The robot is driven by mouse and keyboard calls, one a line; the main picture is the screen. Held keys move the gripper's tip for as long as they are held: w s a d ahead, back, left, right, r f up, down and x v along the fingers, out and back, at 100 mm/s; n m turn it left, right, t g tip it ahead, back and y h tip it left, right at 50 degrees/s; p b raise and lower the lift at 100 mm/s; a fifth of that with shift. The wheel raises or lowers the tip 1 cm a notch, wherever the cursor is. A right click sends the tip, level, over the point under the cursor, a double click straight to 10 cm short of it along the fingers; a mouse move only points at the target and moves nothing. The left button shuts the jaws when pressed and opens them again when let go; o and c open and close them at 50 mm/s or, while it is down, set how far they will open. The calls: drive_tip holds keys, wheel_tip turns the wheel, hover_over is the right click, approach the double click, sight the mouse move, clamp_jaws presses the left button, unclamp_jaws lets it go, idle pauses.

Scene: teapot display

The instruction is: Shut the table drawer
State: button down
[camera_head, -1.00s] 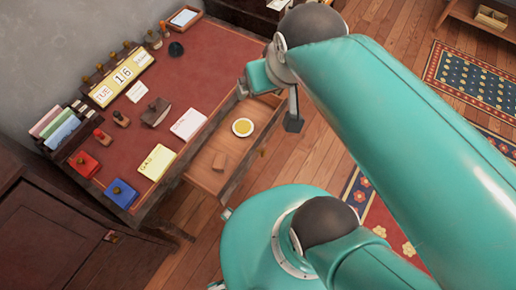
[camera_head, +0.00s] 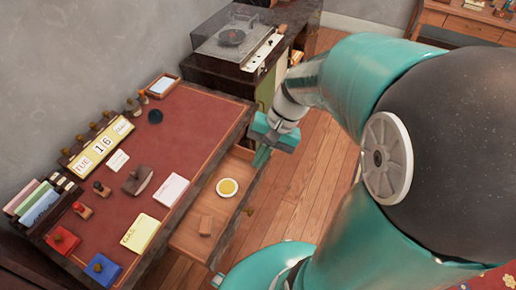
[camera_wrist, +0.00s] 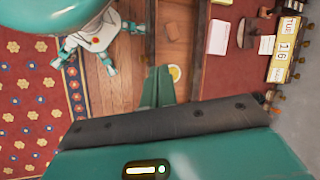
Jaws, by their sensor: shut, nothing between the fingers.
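The table drawer (camera_head: 185,243) stands pulled out from the front of the desk with the red top (camera_head: 180,128). A yellow round dish (camera_head: 228,187) and a small brown block (camera_head: 205,226) lie inside it. My gripper (camera_head: 262,157) is shut and empty, pointing down by the far end of the drawer. In the wrist view its fingers (camera_wrist: 157,88) overlap the drawer beside the yellow dish (camera_wrist: 175,74). I cannot tell whether they touch the drawer.
On the desk are a calendar (camera_head: 100,145), a stamp (camera_head: 138,180), notepads (camera_head: 141,233), and red and blue boxes (camera_head: 103,268). A record player (camera_head: 235,38) stands on a cabinet behind. Wooden floor (camera_head: 300,185) lies right of the drawer.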

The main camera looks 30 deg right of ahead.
drive_tip(key=w+d+f+m+t+y, duration=0.1)
drive_tip(key=d+f+m+t+y, duration=0.3)
drive_tip(key=d+f+m, duration=0.55)
drive_tip(key=w+d+f+m+t+y, duration=0.1)
drive_tip(key=d+f+m+t+y, duration=0.45)
drive_tip(key=f, duration=0.65)
drive_tip(key=m+t+h, duration=0.4)
drive_tip(key=m+t, duration=0.1)
drive_tip(key=m, duration=0.1)
approach(264, 174)
drive_tip(key=shift+y, duration=0.25)
drive_tip(key=x, duration=0.6)
drive_tip(key=shift+w+a+r, duration=0.15)
drive_tip(key=shift+w+a, duration=0.1)
drive_tip(key=shift+a, duration=0.05)
drive_tip(key=shift+a, duration=0.1)
drive_tip(key=x, duration=1.8)
drive_tip(key=shift+w+a, duration=0.25)
drive_tip(key=shift+w, duration=0.05)
drive_tip(key=shift+w, duration=0.1)
